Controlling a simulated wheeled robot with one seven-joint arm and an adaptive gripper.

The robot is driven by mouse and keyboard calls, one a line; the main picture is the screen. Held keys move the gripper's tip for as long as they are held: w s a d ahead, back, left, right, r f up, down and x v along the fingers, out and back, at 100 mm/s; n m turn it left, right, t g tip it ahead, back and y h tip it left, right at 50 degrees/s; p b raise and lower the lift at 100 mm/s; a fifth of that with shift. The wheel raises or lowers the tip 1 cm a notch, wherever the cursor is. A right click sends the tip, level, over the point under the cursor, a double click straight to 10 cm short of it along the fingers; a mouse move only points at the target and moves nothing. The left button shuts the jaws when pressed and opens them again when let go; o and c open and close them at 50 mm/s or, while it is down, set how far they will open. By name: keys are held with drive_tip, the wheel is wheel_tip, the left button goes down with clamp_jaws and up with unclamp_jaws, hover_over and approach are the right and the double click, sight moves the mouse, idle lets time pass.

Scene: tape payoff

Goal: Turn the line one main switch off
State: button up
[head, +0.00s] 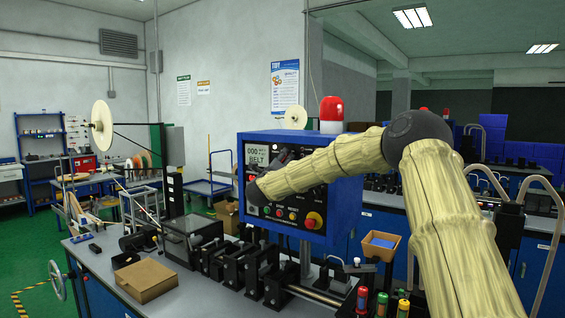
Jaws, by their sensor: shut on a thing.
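A blue control box (290,143) stands on the bench, with a display (257,154) reading "BELT", several small buttons, and a red knob on a yellow base (313,220). My arm reaches in from the right across its front. My gripper (279,161) is small and dark against the upper middle of the panel, beside the display. It is shut at the panel face, on what appears to be the main switch. The switch itself is hidden by my gripper and wrist, so its position cannot be told.
A red beacon (331,113) stands on top of the box. Black roller blocks (228,268) and a cardboard box (146,280) sit on the bench below. A small open bin (380,246) and colored cylinders (382,303) are near my arm. Green floor (38,245) is clear at left.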

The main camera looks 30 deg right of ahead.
drive_tip(key=shift+n, duration=0.5)
drive_tip(key=n+y+b, duration=0.1)
drive_tip(key=n, duration=0.2)
drive_tip(key=shift+s+r+y, duration=0.1)
drive_tip(key=shift+y, duration=0.3)
drive_tip(key=shift+a+r+n+g+y+p, duration=0.1)
drive_tip(key=shift+n+g+y+p, duration=0.5)
drive_tip(key=shift+n+p, duration=1.7)
drive_tip(key=shift+d+r+n+g+y+p, duration=0.1)
drive_tip(key=shift+n+g+y+p, duration=0.5)
drive_tip(key=shift+n+p, duration=1.7)
drive_tip(key=shift+a+r+n+g+y+p, duration=0.1)
drive_tip(key=shift+n+g+y+p, duration=0.45)
drive_tip(key=shift+n+p, duration=1.75)
drive_tip(key=shift+f+m+g+h+p, duration=0.1)
drive_tip(key=shift+m+g+h+p, duration=0.2)
drive_tip(key=shift+p, duration=0.2)
drive_tip(key=o, duration=1)
drive_tip(key=v, duration=1.1)
drive_tip(key=shift+s+a+r, duration=0.2)
drive_tip(key=shift+a+r, duration=0.1)
